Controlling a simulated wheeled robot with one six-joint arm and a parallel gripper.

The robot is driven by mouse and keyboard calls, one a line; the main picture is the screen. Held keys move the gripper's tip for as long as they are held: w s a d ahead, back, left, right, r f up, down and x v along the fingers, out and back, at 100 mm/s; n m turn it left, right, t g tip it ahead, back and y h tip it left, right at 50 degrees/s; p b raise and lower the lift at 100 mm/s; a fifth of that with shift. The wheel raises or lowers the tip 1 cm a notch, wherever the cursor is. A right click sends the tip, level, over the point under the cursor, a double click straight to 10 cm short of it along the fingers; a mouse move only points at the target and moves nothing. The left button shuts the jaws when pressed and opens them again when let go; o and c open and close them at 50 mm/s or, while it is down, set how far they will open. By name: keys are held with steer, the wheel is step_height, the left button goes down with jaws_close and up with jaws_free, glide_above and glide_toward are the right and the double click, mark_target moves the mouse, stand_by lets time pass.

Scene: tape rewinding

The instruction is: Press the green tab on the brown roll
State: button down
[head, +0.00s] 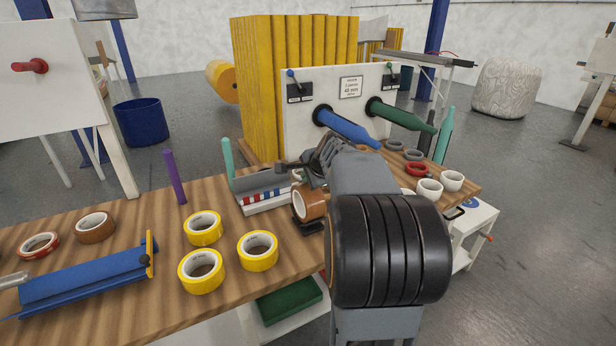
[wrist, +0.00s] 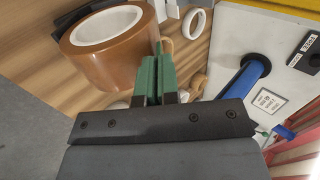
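A brown roll (head: 311,205) with a white core stands on edge on the bench in the head view, beside my arm. A second brown roll (head: 96,229) lies flat at the left. My gripper (head: 316,158) is above and behind the standing roll. In the wrist view a large brown roll (wrist: 112,70) is at the upper left. The green fingers of my gripper (wrist: 158,62) are close together at its right edge, with nothing visible between them. Whether they touch the roll I cannot tell. I cannot make out a separate green tab on either brown roll.
A white panel (head: 300,128) with a blue spindle (head: 347,127) and a green spindle (head: 405,115) stands behind my gripper. Yellow rolls (head: 203,270) lie on the wooden bench (head: 130,306). White rolls (head: 429,189) are at the right.

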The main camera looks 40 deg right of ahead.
steer(key=shift+s+f+b, duration=0.1)
steer(key=shift+f+b, duration=0.25)
steer(key=shift+f, duration=0.05)
stand_by(0.8)
steer(key=c, duration=1.3)
jaws_free()
steer(key=p+v, duration=0.1)
steer(key=v, duration=1.3)
steer(key=shift+r, duration=0.1)
